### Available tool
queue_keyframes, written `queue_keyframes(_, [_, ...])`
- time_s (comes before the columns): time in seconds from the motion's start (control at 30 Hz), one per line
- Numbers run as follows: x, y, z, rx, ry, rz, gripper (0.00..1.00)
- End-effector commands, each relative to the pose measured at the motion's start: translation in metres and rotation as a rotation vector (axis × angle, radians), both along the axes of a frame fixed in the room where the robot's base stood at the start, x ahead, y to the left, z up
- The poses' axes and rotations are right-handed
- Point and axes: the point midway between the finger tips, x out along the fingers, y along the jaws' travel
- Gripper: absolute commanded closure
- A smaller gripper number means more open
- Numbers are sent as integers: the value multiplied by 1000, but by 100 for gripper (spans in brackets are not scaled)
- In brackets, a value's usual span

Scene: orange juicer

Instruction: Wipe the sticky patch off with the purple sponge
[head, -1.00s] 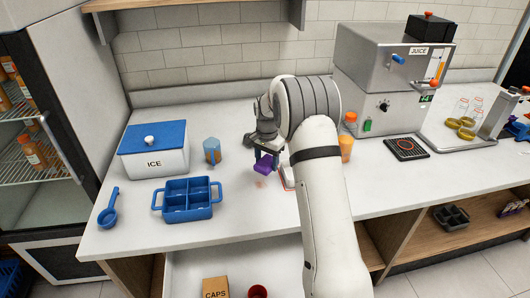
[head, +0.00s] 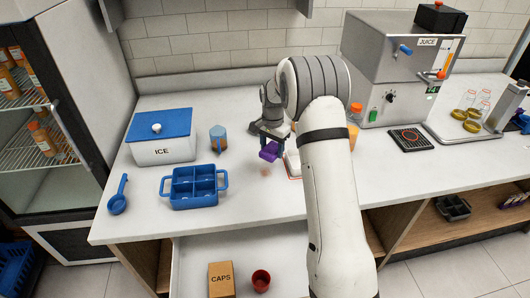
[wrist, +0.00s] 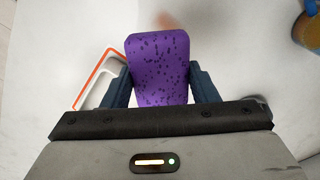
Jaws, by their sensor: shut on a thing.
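The purple sponge (head: 269,151) is held between the fingers of my gripper (head: 271,140), above the white counter. In the wrist view the sponge (wrist: 159,68) sits between the two dark blue fingers of my gripper (wrist: 160,85). The sticky patch (head: 265,172) is a faint pinkish smear on the counter, just in front of and below the sponge. In the wrist view a blurred brownish part of the patch (wrist: 168,21) shows beyond the sponge's far edge. The sponge appears to be apart from the counter, but the exact gap is hard to tell.
A white tray with an orange-red rim (wrist: 98,80) lies close beside my gripper. A blue-handled jug (head: 218,138), a blue divided caddy (head: 194,186) and an ice box (head: 161,140) stand to the left. The juicer (head: 396,75) stands right. The counter front is clear.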

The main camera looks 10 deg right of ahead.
Motion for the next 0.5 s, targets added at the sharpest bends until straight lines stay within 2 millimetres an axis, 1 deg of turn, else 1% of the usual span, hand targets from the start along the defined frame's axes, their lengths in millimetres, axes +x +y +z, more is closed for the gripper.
queue_keyframes(0.03, [-5, 1, 6, 0, 3, 1, 68])
queue_keyframes(0.17, [-10, 1, 1, 0, 1, 2, 68])
queue_keyframes(0.37, [-10, 1, -12, 0, 0, 3, 68])
queue_keyframes(0.5, [-10, 1, -24, 0, 0, 3, 68])
